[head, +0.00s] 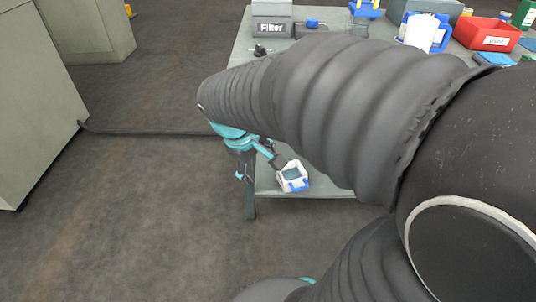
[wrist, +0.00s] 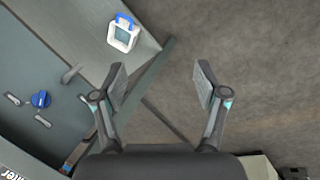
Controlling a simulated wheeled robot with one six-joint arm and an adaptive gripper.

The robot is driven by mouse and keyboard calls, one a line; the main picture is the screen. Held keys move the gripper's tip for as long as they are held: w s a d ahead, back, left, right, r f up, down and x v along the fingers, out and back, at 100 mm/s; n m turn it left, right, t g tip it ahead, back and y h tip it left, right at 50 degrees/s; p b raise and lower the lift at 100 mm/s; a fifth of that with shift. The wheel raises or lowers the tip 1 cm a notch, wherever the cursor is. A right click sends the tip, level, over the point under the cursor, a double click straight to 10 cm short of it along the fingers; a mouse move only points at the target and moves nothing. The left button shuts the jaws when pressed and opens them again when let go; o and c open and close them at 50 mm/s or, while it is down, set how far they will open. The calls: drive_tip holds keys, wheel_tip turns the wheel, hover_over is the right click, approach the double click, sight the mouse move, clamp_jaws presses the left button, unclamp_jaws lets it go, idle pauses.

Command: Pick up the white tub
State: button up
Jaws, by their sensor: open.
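A white tub (head: 284,184) with an open, grey-blue inside and a blue part on one side rests on a grey surface near its front edge. In the wrist view the tub (wrist: 112,38) is at the upper left, upright on the grey surface, with its blue part on top. My gripper (wrist: 160,80) is open, and nothing is between its fingers. The tub lies outside the fingers, beyond the left one. In the head view my gripper (head: 260,168) is partly hidden by my arm, and one dark finger appears close beside the tub.
A grey workbench (head: 240,50) holds a box marked Filter (head: 271,27), a red bin (head: 487,35) and a blue bin at the back. The wrist view shows a blue knob (wrist: 41,99) and small metal parts. Grey cabinets (head: 30,100) stand left; open floor lies between.

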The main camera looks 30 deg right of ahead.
drive_tip(key=w+d+f+n+g+h, duration=0.2)
drive_tip(key=w+d+f+n+h, duration=0.15)
drive_tip(key=w+f, duration=0.2)
drive_tip(key=w+d+f+n+g+h, duration=0.2)
drive_tip(key=w+d+f, duration=0.25)
drive_tip(key=f, duration=0.25)
drive_tip(key=n+h+b, duration=0.1)
drive_tip(key=n+h, duration=0.3)
drive_tip(key=n, duration=0.3)
approach(304, 181)
drive_tip(key=shift+t, duration=0.3)
drive_tip(key=shift+s+x, duration=0.1)
drive_tip(key=shift+x, duration=2)
drive_tip(key=shift+s+x, duration=0.15)
drive_tip(key=shift+x, duration=1.95)
drive_tip(key=shift+a, duration=0.1)
drive_tip(key=shift+r, duration=0.1)
drive_tip(key=c, duration=1.3)
